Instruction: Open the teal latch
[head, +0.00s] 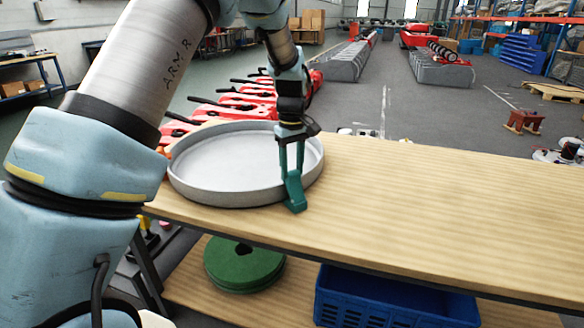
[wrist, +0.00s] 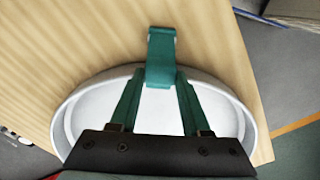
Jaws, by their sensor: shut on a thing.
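The teal latch (head: 295,195) is at the front right rim of a round, shallow grey pan (head: 225,193) on the wooden table. It runs from the rim down and outward, its lower end close to the tabletop. In the wrist view the latch (wrist: 161,46) sticks out from the pan's rim over the wood. My gripper (head: 292,173) reaches down from above at the rim, its teal fingers shut on the upper part of the latch. In the wrist view the fingertips (wrist: 160,76) flank the latch's near end; the exact contact is hard to see.
The wooden tabletop (head: 430,205) is clear to the right of the pan. Below it, a lower shelf holds green round pads (head: 243,266) and a blue crate (head: 392,300). Red machines (head: 240,103) stand in a row behind the table.

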